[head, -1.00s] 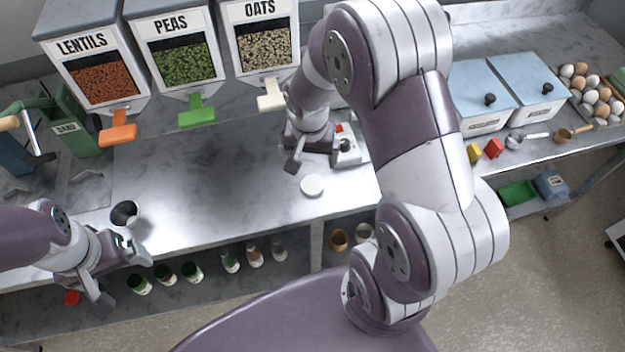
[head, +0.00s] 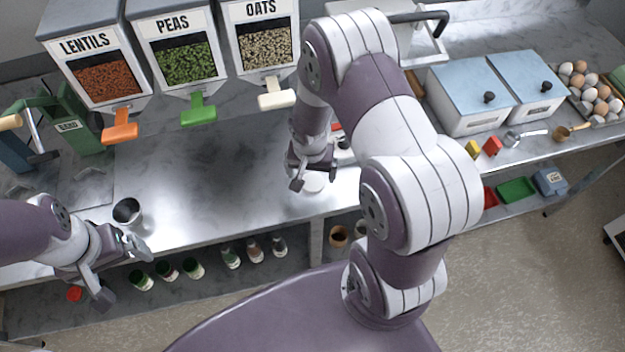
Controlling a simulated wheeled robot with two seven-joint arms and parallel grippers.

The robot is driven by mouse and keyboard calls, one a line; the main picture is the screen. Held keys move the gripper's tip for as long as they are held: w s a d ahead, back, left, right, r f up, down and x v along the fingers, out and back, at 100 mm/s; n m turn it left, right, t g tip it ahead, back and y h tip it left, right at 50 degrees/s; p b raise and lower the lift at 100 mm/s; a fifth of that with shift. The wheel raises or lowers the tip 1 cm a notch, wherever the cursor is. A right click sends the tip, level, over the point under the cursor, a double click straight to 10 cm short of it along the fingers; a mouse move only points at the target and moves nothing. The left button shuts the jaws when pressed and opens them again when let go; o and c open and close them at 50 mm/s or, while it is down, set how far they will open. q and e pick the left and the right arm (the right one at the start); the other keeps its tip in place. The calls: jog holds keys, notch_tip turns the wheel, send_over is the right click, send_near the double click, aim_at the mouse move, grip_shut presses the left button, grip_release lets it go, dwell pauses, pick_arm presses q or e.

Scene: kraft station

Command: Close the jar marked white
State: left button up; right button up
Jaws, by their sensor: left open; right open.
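An open round container (head: 127,212) with a dark inside stands upright on the left part of the steel counter; I cannot read any marking on it. A white round disc (head: 314,185), like a lid, lies flat near the counter's front edge and is partly hidden by my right gripper. My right gripper (head: 313,178) is open, pointing down just above or around the disc; I cannot tell whether it touches it. My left gripper (head: 122,272) is open and empty, in front of the open container and apart from it.
Lentils (head: 105,78), peas (head: 183,55) and oats (head: 261,45) dispensers stand along the back. Several small jars (head: 232,256) and a red disc (head: 74,294) are on the lower shelf. The counter (head: 215,190) between the container and the disc is clear.

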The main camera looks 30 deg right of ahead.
aim_at(312, 181)
jog(key=f, duration=0.4)
jog(key=shift+w+d, duration=0.15)
jog(key=shift+d, duration=0.05)
jog(key=c, duration=1.2)
jog(key=shift+r, duration=0.6)
notch_tip(312, 181, up, 3)
jog(key=shift+w+f, duration=0.1)
jog(key=shift+f, duration=0.1)
jog(key=s+a+r, duration=0.1)
jog(key=s+r, duration=0.1)
jog(key=s, duration=0.1)
jog(key=s+a+r+b, duration=0.1)
jog(key=s+a+r, duration=0.1)
jog(key=s+r, duration=0.1)
jog(key=s+a+r+b, duration=0.1)
jog(key=s+r, duration=0.1)
jog(key=s, duration=0.3)
jog(key=shift+a+r, duration=0.15)
jog(key=shift+a, duration=0.2)
